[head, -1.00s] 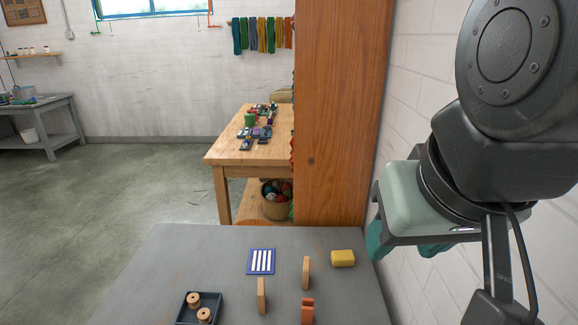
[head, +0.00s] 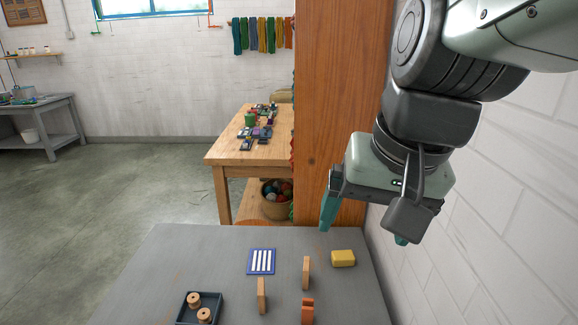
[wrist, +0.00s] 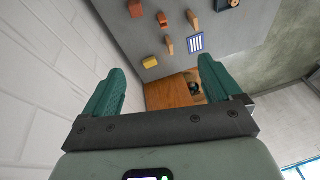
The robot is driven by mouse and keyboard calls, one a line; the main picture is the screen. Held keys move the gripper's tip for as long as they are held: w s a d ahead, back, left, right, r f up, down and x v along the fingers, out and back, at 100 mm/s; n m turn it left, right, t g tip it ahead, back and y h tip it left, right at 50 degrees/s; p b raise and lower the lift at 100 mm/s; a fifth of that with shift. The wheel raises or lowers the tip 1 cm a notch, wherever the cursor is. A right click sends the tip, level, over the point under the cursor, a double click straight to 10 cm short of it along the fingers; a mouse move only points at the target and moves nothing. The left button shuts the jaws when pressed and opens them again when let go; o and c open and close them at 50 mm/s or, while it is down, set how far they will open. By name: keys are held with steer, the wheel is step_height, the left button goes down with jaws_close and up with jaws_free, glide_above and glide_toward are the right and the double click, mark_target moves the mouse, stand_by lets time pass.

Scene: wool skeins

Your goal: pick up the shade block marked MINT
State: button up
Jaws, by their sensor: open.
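No block with a readable MINT mark shows in either view. On the grey table (head: 200,255) a yellow block (head: 343,258), two thin upright wooden pieces (head: 306,273) (head: 262,295) and an orange-brown piece (head: 307,312) stand apart. The yellow block also shows in the wrist view (wrist: 150,62). Another brown piece (wrist: 135,8) is at the top of the wrist view. My gripper (head: 364,226) is open and empty, with teal fingers, up by the table's right back corner. Its fingers are spread wide in the wrist view (wrist: 162,74).
A blue striped card (head: 261,261) and a dark tray (head: 187,311) with wooden spools lie on the table. A tall wooden panel (head: 340,120) stands behind it, and a white wall is close on the right. A farther wooden table (head: 225,150) holds several small coloured items.

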steer(key=w+a+f+m+g+y, duration=0.35)
steer(key=w+f, duration=0.35)
steer(key=w, duration=0.3)
steer(key=w+a+f+m+g+y, duration=0.1)
steer(key=w+a+f+m+y, duration=0.25)
steer(key=f, duration=0.55)
steer(key=w+a+f+m+g+y, duration=0.15)
steer(key=w+f+m, duration=0.25)
steer(key=w+f, duration=0.4)
steer(key=m+t+y, duration=0.1)
steer(key=m+y, duration=0.3)
glide_toward(261, 285)
steer(key=a+f, duration=0.1)
steer(key=a, duration=0.1)
steer(key=shift+f, duration=0.3)
steer(key=x, duration=0.5)
steer(key=shift+f, duration=0.15)
steer(key=shift+h, duration=0.25)
steer(key=x, duration=0.5)
steer(key=shift+s+f, duration=0.1)
steer(key=shift+s, duration=0.15)
steer(key=c, duration=1)
steer(key=shift+c, duration=0.2)
